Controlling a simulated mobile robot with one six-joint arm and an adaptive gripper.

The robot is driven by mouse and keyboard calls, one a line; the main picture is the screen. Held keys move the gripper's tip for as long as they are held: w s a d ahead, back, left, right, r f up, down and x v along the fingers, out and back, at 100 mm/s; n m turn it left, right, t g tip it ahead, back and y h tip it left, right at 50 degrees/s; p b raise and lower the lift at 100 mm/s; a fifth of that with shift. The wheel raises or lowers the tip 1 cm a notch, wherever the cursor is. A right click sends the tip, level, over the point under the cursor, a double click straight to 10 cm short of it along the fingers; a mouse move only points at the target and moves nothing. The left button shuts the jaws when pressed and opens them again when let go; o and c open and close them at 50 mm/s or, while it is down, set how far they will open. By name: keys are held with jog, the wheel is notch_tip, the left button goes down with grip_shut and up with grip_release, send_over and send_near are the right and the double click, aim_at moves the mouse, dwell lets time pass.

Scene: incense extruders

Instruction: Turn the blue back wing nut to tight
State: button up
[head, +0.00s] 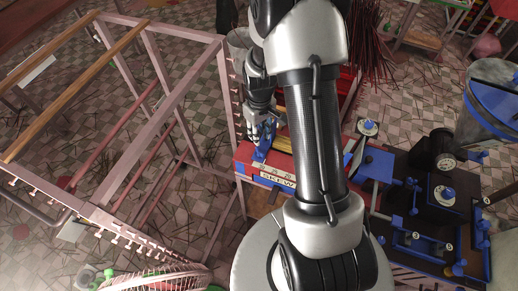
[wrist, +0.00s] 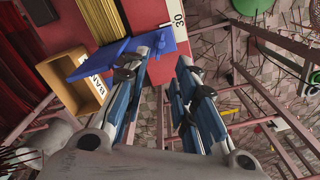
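A dark machine (head: 427,235) at the right of the head view carries several small blue parts. A blue knob (head: 448,193) stands near its black cylinder, and another blue part (head: 459,267) is at its front edge. I cannot tell which blue part is the back wing nut. My gripper (head: 263,143) is well left of this machine, by a red box (head: 245,156). The left finger overlaps a blue plate (wrist: 100,62) in the picture; contact cannot be told.
A pink rack (head: 185,100) fills the left. A blue-topped drum (head: 497,95) stands at the right. My arm hides the middle of the head view.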

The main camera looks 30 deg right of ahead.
aim_at(259, 151)
notch_tip(259, 151, down, 10)
jog(key=shift+f+b, duration=0.25)
jog(key=shift+b, duration=0.55)
jog(key=shift+c, duration=0.6)
grip_shut()
